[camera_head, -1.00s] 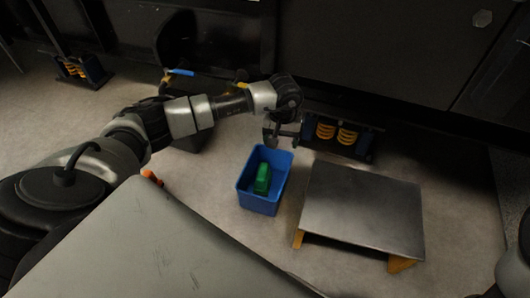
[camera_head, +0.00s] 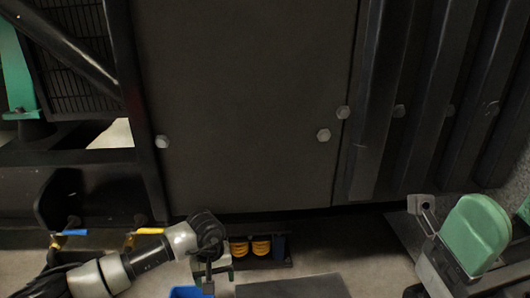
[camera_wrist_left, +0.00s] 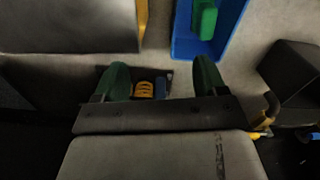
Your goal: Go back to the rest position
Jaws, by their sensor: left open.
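My left gripper (camera_head: 207,277) is at the bottom of the head view, low in front of the dark machine and beside the blue bin (camera_head: 184,292). In the left wrist view its two green fingers (camera_wrist_left: 162,80) are apart, with nothing between them. The blue bin also shows there at the top (camera_wrist_left: 181,38), with a green block (camera_wrist_left: 205,20) inside. My right gripper does not show in either view.
A machine mount with yellow springs (camera_head: 250,247) stands behind the left gripper. A low metal platform (camera_head: 295,288) lies to its right. A large dark panel (camera_head: 245,100) fills the middle. Rounded green parts (camera_head: 475,235) stand at the right.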

